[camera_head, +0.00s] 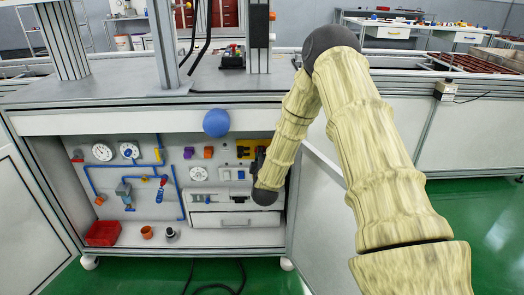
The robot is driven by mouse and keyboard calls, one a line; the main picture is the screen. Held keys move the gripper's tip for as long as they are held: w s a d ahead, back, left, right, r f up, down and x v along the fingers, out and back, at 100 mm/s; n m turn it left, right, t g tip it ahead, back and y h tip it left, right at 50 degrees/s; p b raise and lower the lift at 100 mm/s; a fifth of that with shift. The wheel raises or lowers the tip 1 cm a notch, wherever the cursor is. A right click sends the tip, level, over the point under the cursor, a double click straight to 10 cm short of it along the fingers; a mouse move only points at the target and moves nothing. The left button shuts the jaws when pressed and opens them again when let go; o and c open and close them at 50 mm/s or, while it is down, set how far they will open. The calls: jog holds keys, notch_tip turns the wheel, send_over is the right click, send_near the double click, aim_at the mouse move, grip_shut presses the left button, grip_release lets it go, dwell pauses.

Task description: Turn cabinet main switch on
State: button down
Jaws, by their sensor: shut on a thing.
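The cabinet (165,232) stands open under the worktop, its inside back panel fitted with gauges, blue pipes and electrical parts. A yellow plate (243,150) at the upper right of that panel looks like the main switch's. My arm reaches in from the right, and my dark gripper (259,157) is at the right side of this plate. It is shut on the switch there. The arm's end and the gripper cover most of the switch, so its handle and its position cannot be made out.
A blue ball-like knob (216,123) sits at the cabinet's upper edge. The open cabinet door (318,205) stands close to my forearm. A red bin (103,232), an orange ring (146,232) and a small grey fitting (171,234) stand on the cabinet floor. Cables lie on the green floor.

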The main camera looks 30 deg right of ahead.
jog(key=shift+m+p, duration=2.75)
jog(key=shift+m, duration=4.35)
jog(key=c, duration=1.4)
grip_release()
jog(key=shift+f, duration=0.1)
jog(key=shift+c, duration=0.2)
jog(key=v, duration=1.2)
